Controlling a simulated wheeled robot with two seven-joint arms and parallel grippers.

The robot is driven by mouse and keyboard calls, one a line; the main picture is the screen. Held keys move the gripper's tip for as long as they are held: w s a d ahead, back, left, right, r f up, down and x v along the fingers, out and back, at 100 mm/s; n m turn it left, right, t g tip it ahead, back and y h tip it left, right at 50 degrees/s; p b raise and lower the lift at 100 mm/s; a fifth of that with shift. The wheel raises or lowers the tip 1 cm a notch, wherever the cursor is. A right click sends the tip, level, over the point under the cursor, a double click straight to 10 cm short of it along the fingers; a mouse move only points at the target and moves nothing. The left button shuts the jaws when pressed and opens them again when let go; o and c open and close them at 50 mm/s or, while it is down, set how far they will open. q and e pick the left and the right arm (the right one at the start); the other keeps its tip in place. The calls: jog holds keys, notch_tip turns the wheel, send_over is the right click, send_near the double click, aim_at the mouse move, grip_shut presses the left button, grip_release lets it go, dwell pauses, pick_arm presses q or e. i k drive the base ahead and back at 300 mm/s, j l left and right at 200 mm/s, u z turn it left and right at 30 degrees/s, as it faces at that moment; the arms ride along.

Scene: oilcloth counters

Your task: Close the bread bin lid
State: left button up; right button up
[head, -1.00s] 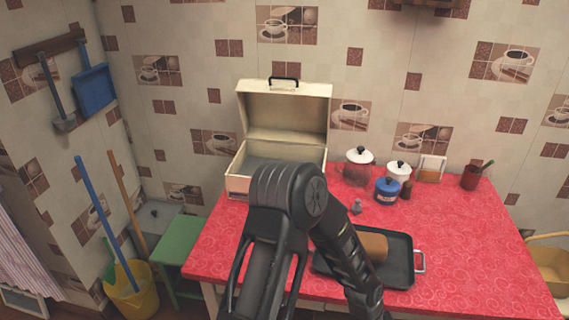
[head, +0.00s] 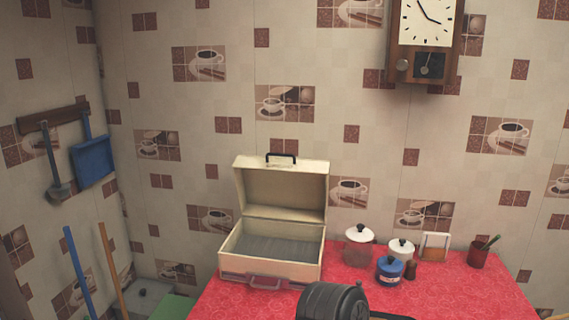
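The cream bread bin (head: 269,272) stands at the back left of the red counter, against the tiled wall. Its lid (head: 284,192) is raised upright, with a dark handle (head: 281,158) on its top edge. The inside of the bin is in view and looks empty, with a grey ribbed floor. A reddish handle or latch shows low on its front. Neither of my grippers is in view.
Right of the bin on the red counter (head: 450,290) stand a glass jar with a white lid (head: 359,247), a white pot (head: 401,250), a blue jar (head: 389,270), a brown shaker (head: 410,271), a napkin holder (head: 434,247) and a red cup (head: 478,256). A clock (head: 426,38) hangs above.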

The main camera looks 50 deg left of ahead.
aim_at(293, 190)
jog(key=i+u, duration=0.15)
jog(key=i, duration=0.25)
jog(key=u, duration=1.65)
